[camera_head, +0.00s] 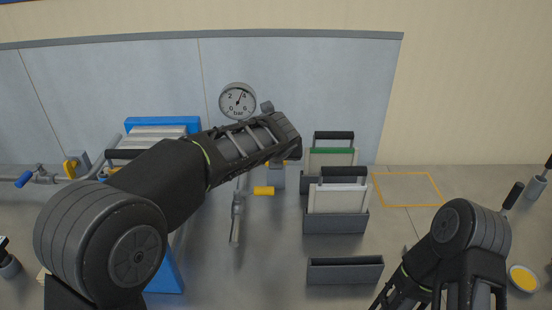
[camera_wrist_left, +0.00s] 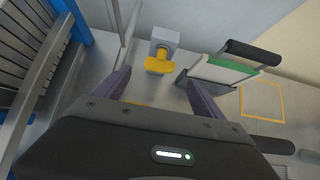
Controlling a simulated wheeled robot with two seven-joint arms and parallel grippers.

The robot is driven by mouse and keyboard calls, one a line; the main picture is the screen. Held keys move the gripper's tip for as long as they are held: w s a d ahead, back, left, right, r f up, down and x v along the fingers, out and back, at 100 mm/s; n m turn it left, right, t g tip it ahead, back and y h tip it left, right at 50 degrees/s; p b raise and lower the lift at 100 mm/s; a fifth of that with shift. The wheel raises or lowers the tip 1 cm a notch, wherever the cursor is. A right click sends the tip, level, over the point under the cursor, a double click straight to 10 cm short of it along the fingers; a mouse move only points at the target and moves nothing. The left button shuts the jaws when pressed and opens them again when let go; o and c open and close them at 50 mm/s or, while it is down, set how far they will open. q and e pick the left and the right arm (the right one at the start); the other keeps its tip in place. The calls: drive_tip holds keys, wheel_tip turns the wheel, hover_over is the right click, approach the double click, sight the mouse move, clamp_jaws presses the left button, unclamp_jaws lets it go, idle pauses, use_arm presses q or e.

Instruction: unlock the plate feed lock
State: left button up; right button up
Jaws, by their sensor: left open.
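A grey block with a yellow handle, which looks like the lock, stands behind my left gripper in the head view; its yellow handle (camera_head: 263,190) shows below the gripper and part of the grey block (camera_head: 278,180) beside it. In the left wrist view the grey block (camera_wrist_left: 165,38) and its yellow T-shaped handle (camera_wrist_left: 160,65) lie ahead, between the fingers' lines and apart from them. My left gripper (camera_wrist_left: 161,90) is open and empty; in the head view its tips (camera_head: 292,155) are partly hidden. My right gripper (camera_head: 400,290) is low at the bottom edge, its jaws unclear.
Grey holders with handled plates, one green-edged (camera_head: 332,151) and one white (camera_head: 338,198), stand right of the lock. An empty grey holder (camera_head: 345,272) is in front. A blue-framed rack (camera_head: 162,122) is left, a gauge (camera_head: 238,101) behind. A yellow-outlined square (camera_head: 408,204) is bare.

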use_arm(q)
drive_tip(key=p+x, duration=0.1)
drive_tip(key=x, duration=0.6)
drive_tip(key=shift+w+f, duration=0.15)
drive_tip(key=shift+c, duration=0.4)
drive_tip(key=c, duration=1.3)
drive_tip(key=shift+a+f+n+t+h+p, duration=0.1)
drive_tip(key=shift+a+n+h+p, duration=0.15)
drive_tip(key=shift+n+h+p, duration=0.5)
drive_tip(key=shift+a+n+t+h+p, duration=0.1)
drive_tip(key=shift+a+n+h+p, duration=0.3)
drive_tip(key=shift+h, duration=0.65)
drive_tip(key=shift+a+f+n+t+h+p, duration=0.1)
drive_tip(key=shift+n+h+p, duration=0.25)
drive_tip(key=shift+h+p, duration=0.5)
